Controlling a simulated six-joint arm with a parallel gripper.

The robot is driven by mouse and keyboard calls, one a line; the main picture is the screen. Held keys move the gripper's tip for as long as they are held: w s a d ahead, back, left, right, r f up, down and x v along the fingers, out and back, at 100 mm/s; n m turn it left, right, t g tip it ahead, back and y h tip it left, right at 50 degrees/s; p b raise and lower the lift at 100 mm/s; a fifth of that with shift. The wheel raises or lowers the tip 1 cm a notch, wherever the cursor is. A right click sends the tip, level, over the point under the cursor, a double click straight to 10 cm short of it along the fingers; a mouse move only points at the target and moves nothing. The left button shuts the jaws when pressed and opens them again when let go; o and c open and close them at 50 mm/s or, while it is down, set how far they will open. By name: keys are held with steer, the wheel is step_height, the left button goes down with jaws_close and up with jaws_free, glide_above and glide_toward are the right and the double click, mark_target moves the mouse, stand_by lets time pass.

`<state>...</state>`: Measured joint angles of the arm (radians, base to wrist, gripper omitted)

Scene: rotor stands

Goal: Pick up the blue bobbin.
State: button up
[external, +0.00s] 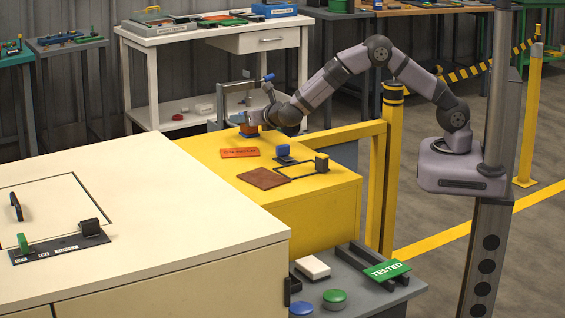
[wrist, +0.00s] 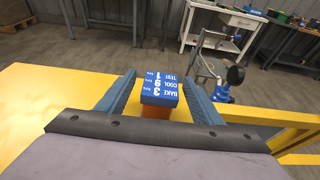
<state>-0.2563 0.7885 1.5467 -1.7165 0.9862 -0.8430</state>
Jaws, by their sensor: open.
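My gripper (wrist: 163,84) is open, its two blue-grey fingers spread to either side of a block with a blue printed top (wrist: 160,88). The block has an orange lower part (wrist: 168,113). Gaps show between the block and both fingers. In the external view my gripper (external: 243,120) is low over the far end of the yellow bench, and the orange part (external: 249,131) shows just below it. No blue piece is clearly bobbin-shaped, so I cannot tell whether this block is the blue bobbin. A small blue block (external: 283,150) stands on a dark base nearer the camera.
A grey clamp-like frame (external: 224,100) with a blue-tipped lever stands beside my gripper.

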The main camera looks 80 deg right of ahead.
steer(key=shift+x, duration=1.75)
steer(key=shift+c, duration=0.7)
steer(key=c, duration=1.2)
steer(key=shift+r, duration=0.15)
step_height(320, 180, up, 10)
steer(key=shift+f, duration=0.1)
